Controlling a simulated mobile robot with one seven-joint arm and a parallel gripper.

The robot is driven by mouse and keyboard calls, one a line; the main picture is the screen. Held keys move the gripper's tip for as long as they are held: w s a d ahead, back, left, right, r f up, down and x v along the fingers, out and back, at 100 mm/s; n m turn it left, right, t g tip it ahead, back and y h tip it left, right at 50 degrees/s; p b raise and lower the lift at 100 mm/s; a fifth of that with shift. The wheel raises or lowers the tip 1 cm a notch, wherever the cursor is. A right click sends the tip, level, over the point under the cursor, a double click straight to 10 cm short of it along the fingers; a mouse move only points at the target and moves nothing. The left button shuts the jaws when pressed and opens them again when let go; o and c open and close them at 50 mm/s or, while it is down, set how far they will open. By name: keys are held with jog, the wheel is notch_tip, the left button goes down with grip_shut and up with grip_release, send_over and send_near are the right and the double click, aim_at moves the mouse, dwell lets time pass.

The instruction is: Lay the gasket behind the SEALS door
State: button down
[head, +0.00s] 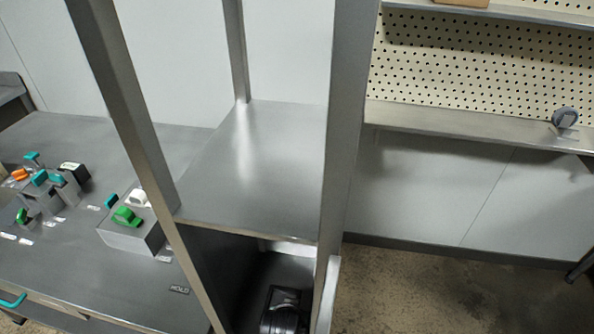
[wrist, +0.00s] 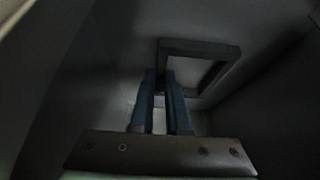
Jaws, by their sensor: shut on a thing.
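The gasket (wrist: 200,47) is a dark, square, open frame in the wrist view. My gripper (wrist: 160,76) has blue fingers shut on the near left corner of the gasket. The gasket is inside a dim, grey-walled compartment (wrist: 262,100); I cannot tell whether it touches the floor or a wall. In the head view, the open compartment (head: 215,262) is under a steel shelf, with a dark part of my arm inside it. The gasket is not visible there. A pale upright edge at its right may be an open door (head: 331,290); no SEALS label is readable.
Steel posts (head: 345,130) frame the bare shelf (head: 265,150) above the compartment. At left, a grey bench (head: 90,265) carries green, teal, orange and white-topped controls. A pegboard (head: 480,80) with a ledge (head: 460,135) is at right. Floor (head: 430,290) at lower right is clear.

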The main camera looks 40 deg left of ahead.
jog(key=shift+w+a+f, duration=0.1)
jog(key=shift+w+f, duration=0.05)
jog(key=shift+w, duration=0.1)
jog(key=shift+s+f, duration=0.1)
jog(key=shift+f, duration=0.05)
jog(key=c, duration=0.9)
grip_release()
